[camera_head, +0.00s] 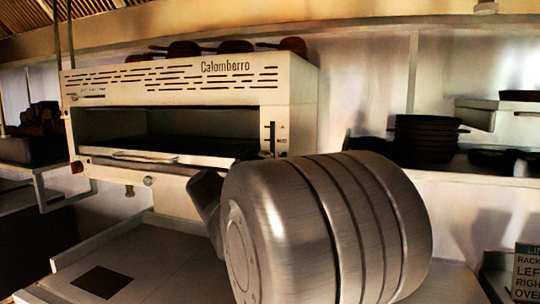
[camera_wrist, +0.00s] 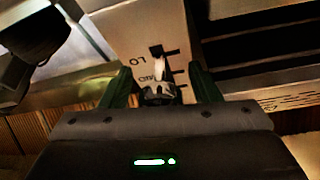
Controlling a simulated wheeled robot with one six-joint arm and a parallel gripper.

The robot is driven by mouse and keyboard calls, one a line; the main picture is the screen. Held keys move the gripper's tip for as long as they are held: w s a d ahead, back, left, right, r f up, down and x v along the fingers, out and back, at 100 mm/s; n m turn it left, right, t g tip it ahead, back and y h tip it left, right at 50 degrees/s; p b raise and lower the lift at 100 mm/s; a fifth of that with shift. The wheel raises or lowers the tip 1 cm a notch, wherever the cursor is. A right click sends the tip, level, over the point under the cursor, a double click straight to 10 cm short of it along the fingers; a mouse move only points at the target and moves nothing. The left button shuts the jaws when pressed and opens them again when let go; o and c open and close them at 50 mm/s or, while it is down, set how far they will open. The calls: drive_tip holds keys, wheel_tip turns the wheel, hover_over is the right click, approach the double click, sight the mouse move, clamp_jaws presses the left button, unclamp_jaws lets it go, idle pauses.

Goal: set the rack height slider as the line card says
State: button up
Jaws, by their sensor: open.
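The rack height slider (camera_head: 270,138) is on the pale right-hand front panel of the grill labelled Calomberro (camera_head: 190,95). In the wrist view the slider's pale lever (camera_wrist: 159,68) shows against dark marks, with lettering like "LO" beside it; its exact setting is hard to read. My gripper (camera_wrist: 160,82) is open, its two green fingers either side of the lever area. I cannot tell whether they touch it. The line card (camera_head: 527,272) is at the right edge, cut off; "RACK", "LEFT", "RIGHT" and "OVEN" are partly legible. My arm hides the gripper in the head view.
The grill's dark opening holds a rack with a front handle (camera_head: 143,156). Dark pans (camera_head: 235,46) sit on its top. A stack of black pans (camera_head: 425,138) stands on the shelf at right. A pale counter (camera_head: 150,265) with a dark square lies below the grill.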

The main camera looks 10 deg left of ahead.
sight(273, 135)
clamp_jaws()
drive_tip(key=shift+r+p, duration=1.55)
drive_tip(key=shift+r, duration=0.4)
drive_tip(key=shift+f, duration=0.1)
unclamp_jaws()
drive_tip(key=shift+f, duration=0.1)
